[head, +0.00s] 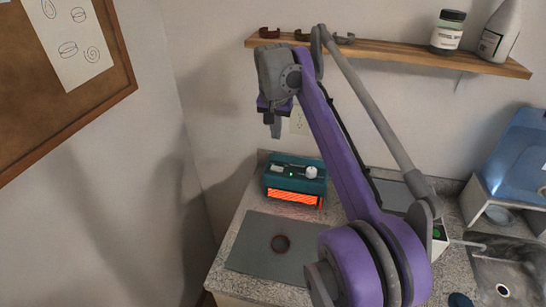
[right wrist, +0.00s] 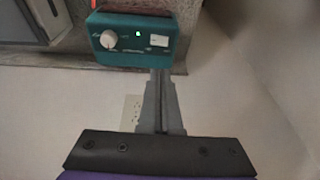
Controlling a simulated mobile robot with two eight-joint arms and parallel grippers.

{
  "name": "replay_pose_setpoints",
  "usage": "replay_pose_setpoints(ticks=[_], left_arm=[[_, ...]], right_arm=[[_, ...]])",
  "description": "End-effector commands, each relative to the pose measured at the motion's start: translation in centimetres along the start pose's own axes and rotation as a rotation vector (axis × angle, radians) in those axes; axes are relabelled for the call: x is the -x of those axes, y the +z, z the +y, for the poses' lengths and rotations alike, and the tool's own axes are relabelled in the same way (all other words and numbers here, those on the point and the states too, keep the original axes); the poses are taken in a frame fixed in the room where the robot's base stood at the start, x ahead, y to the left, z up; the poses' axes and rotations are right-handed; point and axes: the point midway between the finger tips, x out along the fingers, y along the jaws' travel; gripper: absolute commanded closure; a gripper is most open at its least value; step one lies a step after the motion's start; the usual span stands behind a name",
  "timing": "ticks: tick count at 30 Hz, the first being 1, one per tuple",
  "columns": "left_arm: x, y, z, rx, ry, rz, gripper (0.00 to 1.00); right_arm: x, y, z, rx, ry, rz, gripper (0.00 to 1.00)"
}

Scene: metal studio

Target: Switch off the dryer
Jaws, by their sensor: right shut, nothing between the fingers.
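The dryer (head: 271,181) is a teal box on the counter with a glowing orange grille at its front. Its top panel carries a pale round knob (head: 311,172), a lit green light (head: 291,174) and a white switch (head: 279,169). In the right wrist view the dryer (right wrist: 132,57) shows at the top, with the knob (right wrist: 108,39), lit green light (right wrist: 138,34) and white switch (right wrist: 159,41). My right gripper (head: 275,131) is shut and empty, above and behind the dryer in the head view. Its fingers (right wrist: 160,75) line up with the switch side. My left gripper is out of view.
A wooden shelf (head: 400,54) with bottles is on the wall above. A wall outlet (head: 299,121) is behind the gripper. A sink (head: 505,272) and blue container (head: 520,150) are at right.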

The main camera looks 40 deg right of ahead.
Motion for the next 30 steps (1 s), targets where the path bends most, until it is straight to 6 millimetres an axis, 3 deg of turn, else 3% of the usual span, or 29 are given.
replay_pose_setpoints(ticks=[3, 17, 23, 30], left_arm=[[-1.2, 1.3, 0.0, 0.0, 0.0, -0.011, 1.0], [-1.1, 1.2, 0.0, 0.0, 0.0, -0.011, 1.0], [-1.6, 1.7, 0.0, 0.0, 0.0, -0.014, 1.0], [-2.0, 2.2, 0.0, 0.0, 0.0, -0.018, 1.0]], right_arm=[[-0.2, 0.4, 0.0, -0.002, 0.001, 0.0, 1.0], [-0.3, 0.2, -0.1, -0.004, -0.002, 0.002, 1.0], [-3.5, 0.3, -0.1, -0.003, -0.001, 0.002, 1.0], [-8.8, 0.2, -0.1, -0.003, -0.001, 0.002, 1.0]])
